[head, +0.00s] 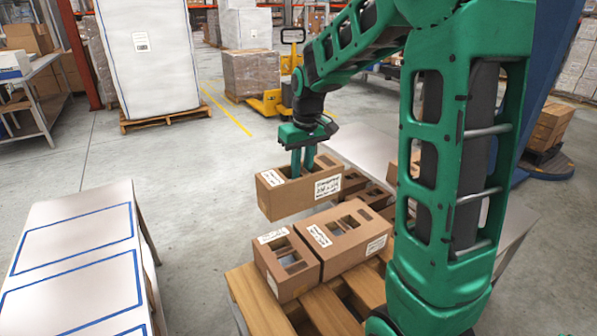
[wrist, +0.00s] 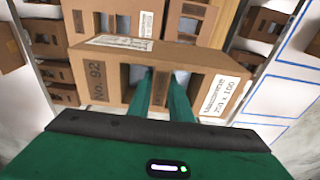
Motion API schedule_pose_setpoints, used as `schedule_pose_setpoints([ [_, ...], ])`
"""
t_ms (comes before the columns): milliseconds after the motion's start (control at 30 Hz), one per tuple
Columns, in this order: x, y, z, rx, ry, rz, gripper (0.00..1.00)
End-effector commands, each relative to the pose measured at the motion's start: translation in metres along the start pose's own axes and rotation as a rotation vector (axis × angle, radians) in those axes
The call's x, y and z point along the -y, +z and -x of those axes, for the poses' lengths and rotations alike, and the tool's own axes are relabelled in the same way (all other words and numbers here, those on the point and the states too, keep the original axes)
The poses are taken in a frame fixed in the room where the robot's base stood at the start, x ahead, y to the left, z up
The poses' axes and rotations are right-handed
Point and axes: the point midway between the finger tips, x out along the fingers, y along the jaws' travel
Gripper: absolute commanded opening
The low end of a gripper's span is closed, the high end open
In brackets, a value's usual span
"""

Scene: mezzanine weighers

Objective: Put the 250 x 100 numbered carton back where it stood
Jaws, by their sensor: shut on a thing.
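My gripper (head: 303,172) is shut on a brown carton (head: 290,200), its green fingers reaching into the openings in the carton's top. The wrist view shows the fingers (wrist: 166,95) at the middle of the same carton (wrist: 118,62). This carton bears "No. 92" and white labels; one label seems to end in "x 100", but its first figure is not clear. The carton is held up, roughly level, above and behind two labelled cartons, a smaller one (head: 286,263) and a wider one (head: 345,238). Its underside is hidden.
The two cartons stand on a slatted wooden pallet (head: 258,303). More cartons (head: 372,195) stand close behind them, beside a grey surface (head: 365,150). A pale table (head: 75,262) with blue outlined rectangles is at left, its visible top bare. Floor (head: 195,245) lies between.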

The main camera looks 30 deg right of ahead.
Motion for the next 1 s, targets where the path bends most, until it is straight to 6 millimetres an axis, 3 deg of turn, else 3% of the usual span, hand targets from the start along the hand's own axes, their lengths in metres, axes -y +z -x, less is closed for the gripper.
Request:
schedule_pose_setpoints([
  [1000, 0.0, 0.005, -0.017, -0.003, -0.005, -0.002, 0.0],
])
